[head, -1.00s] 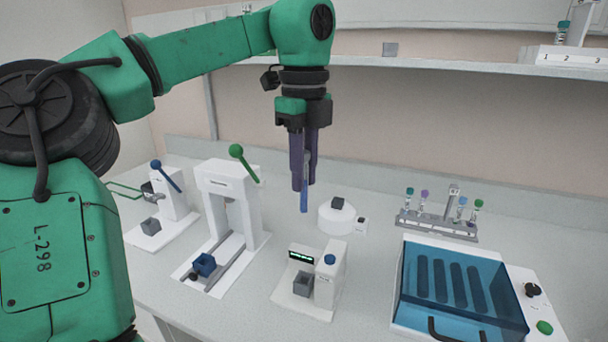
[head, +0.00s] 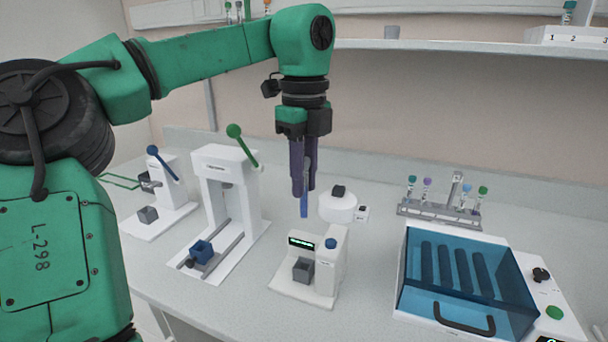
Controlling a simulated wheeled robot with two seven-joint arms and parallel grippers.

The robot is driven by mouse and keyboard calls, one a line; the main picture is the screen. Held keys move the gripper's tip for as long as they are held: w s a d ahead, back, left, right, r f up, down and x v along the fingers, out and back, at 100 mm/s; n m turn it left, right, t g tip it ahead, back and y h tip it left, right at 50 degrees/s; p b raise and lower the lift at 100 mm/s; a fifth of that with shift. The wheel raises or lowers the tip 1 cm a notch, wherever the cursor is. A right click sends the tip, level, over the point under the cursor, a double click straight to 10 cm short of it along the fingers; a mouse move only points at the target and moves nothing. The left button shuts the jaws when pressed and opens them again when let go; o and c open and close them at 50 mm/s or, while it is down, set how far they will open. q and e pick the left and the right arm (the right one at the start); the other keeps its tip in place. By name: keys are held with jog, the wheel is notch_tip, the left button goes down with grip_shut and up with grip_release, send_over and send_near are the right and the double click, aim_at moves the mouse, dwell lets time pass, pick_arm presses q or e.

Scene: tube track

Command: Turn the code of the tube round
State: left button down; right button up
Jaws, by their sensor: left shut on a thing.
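My left gripper (head: 304,188) is shut on a slim tube, whose blue lower end (head: 304,207) sticks out below the fingers. The tube hangs upright in the air above the bench, behind the small white device (head: 322,283) in the picture. That device has a lit green display (head: 301,242), a blue knob and a grey block (head: 303,268) at its front. No code can be made out on the tube; the fingers hide its upper part. My right gripper is not in view.
A round white device (head: 338,208) stands just right of the tube. A press with a green-knobbed lever (head: 235,131) stands left. A rack (head: 440,213) holds several tubes, behind a blue-lidded box (head: 465,280) at right. A shelf (head: 450,54) runs along the wall.

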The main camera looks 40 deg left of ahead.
pick_arm(q)
jog(key=shift+f+b, duration=5.1)
jog(key=shift+f, duration=2.2)
jog(key=n, duration=0.4)
jog(key=shift+n+b, duration=0.3)
jog(key=shift+b, duration=0.05)
jog(key=n, duration=0.2)
jog(key=shift+n, duration=0.4)
jog(key=shift+r+n+p, duration=0.2)
jog(key=shift+n+p, duration=0.15)
jog(key=shift+n, duration=0.65)
jog(key=n, duration=0.2)
jog(key=shift+f+n, duration=0.15)
jog(key=shift+n, duration=0.15)
jog(key=shift+f, duration=0.1)
